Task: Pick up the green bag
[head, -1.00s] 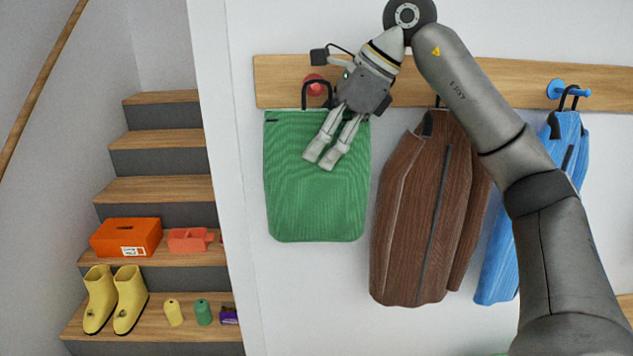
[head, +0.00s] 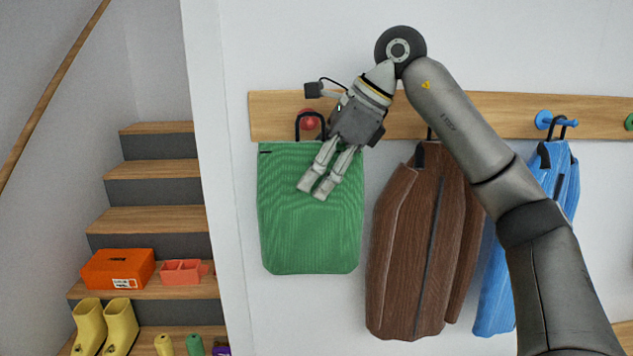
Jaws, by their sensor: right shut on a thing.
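The green bag (head: 308,240) hangs flat against the wall in the head view. Its dark handle loop (head: 298,130) is at the red peg (head: 309,119) on the wooden rail. My right gripper (head: 313,192) comes in from the upper right, with its fingers pointing down over the bag's upper front. The fingers are close together and shut on the bag; the exact grip on the cloth is hard to see. My left gripper is not in view.
A brown jacket (head: 405,250) hangs close to the right of the bag, partly behind my right arm. A blue jacket (head: 495,290) hangs farther right. Wooden stairs (head: 150,220) on the left hold an orange box (head: 118,270), a red caddy (head: 183,272) and yellow boots (head: 105,325).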

